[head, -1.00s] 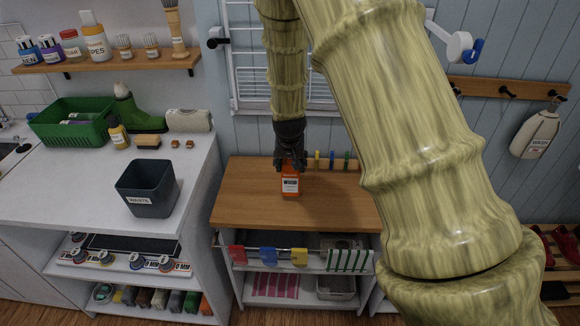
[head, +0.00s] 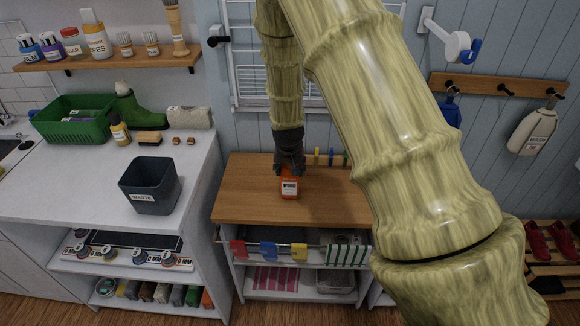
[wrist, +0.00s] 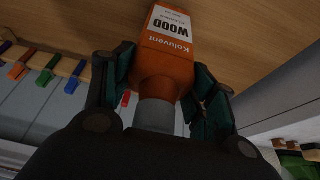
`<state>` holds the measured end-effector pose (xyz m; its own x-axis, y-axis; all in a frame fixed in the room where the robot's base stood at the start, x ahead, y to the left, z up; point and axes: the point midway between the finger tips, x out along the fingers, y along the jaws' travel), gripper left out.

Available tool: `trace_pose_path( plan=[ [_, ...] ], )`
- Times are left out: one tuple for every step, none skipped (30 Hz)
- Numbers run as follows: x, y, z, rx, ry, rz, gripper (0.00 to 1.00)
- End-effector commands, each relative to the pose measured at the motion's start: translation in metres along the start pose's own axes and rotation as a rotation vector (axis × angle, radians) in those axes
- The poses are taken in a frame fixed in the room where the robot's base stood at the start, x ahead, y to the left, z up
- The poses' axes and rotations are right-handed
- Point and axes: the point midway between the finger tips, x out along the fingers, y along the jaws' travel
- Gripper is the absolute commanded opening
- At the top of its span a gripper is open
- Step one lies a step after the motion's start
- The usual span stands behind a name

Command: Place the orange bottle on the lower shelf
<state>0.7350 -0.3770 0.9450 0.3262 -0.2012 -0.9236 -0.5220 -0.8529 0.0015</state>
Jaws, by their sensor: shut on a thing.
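The orange bottle (head: 289,188) has a white label reading WOOD and a grey neck. It is at the wooden top (head: 240,195) of the middle cabinet, and I cannot tell whether its base touches the wood. My gripper (head: 289,168) comes down from above and is shut on the bottle's upper part. In the wrist view the bottle (wrist: 165,65) sits between the two fingers (wrist: 160,85). Below the wooden top, the cabinet has an open lower shelf (head: 308,296) with a pink striped cloth (head: 275,279) and a grey basket (head: 337,281).
A rail with red, blue, yellow and green-striped cloths (head: 345,254) hangs across the cabinet's front. Coloured pegs (head: 325,157) stand at the back of the wooden top. A dark waste bin (head: 151,187) stands on the white counter at left. The wooden top's left part is clear.

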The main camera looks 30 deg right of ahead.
Motion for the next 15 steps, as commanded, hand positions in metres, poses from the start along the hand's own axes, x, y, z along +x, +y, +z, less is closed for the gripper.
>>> trace_pose_path(
  plan=[
    [0.0015, -0.0001, 0.0002, 0.000, 0.001, 0.000, 0.00],
    [0.0019, 0.0000, 0.0008, 0.000, 0.000, 0.000, 0.58],
    [0.0014, 0.0000, 0.0005, 0.000, 0.000, 0.000, 0.66],
    [0.0013, 0.0000, 0.0006, 0.000, 0.000, 0.000, 0.71],
    [0.0014, 0.0000, 0.0006, 0.000, 0.000, 0.000, 0.77],
    [0.0013, 0.0000, 0.0006, 0.000, 0.000, 0.000, 0.78],
    [0.0013, 0.0000, 0.0006, 0.000, 0.000, 0.000, 0.78],
    [0.0013, 0.0000, 0.0006, 0.000, 0.000, 0.000, 0.78],
    [0.0013, 0.0000, 0.0006, 0.000, 0.000, 0.000, 0.78],
    [0.0013, 0.0000, 0.0006, 0.000, 0.000, 0.000, 0.78],
    [0.0013, 0.0000, 0.0006, 0.000, 0.000, 0.000, 0.78],
    [0.0013, 0.0000, 0.0006, 0.000, 0.000, 0.000, 0.78],
    [0.0013, 0.0000, 0.0006, 0.000, 0.000, 0.000, 0.78],
    [0.0012, 0.0000, 0.0006, 0.000, 0.000, 0.000, 0.78],
    [0.0008, 0.0000, 0.0004, 0.000, 0.000, 0.000, 0.78]
  ],
)
